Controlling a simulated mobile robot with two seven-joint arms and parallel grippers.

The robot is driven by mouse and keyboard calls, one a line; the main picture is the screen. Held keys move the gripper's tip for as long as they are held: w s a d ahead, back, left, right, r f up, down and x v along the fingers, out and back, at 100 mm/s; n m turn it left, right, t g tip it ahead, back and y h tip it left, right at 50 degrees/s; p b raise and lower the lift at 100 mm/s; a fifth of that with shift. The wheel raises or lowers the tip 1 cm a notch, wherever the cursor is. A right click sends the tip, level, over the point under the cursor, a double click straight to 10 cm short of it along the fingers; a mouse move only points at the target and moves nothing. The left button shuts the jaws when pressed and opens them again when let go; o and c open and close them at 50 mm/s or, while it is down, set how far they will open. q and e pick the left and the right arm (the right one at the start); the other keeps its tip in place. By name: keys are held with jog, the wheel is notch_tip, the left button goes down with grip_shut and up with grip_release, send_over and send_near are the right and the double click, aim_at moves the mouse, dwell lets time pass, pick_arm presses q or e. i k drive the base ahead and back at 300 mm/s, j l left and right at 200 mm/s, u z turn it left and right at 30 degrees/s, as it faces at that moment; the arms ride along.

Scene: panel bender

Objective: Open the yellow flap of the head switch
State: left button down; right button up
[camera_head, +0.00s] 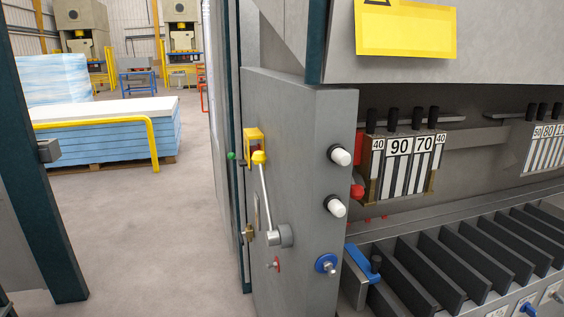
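A small yellow flap (254,135) sits high on the left part of the grey control box (305,180). I cannot tell at this size whether it is open or shut, or what lies behind it. A metal lever (265,197) with a yellow knob stands upright just below and partly in front of the flap. The lever's pivot is a grey round hub lower on the box. Neither of my grippers is in view, and nothing of mine touches the box.
White knobs (339,156) and a blue-ringed knob (327,264) stick out of the box. The bender's tooling (405,165) and slotted bed are at right. A dark post (40,180) stands at left, with open floor (150,230) between. A stack of blue sheets (105,140) lies behind.

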aim_at(246, 162)
jog(key=z, duration=0.95)
jog(key=u, duration=1.2)
jog(key=j+z, duration=0.2)
jog(key=j, duration=0.65)
jog(key=i+j+z, duration=0.1)
jog(key=j, duration=0.2)
jog(key=i+j+z, duration=0.25)
jog(key=j, duration=0.45)
jog(key=i+l, duration=0.05)
jog(key=i, duration=0.05)
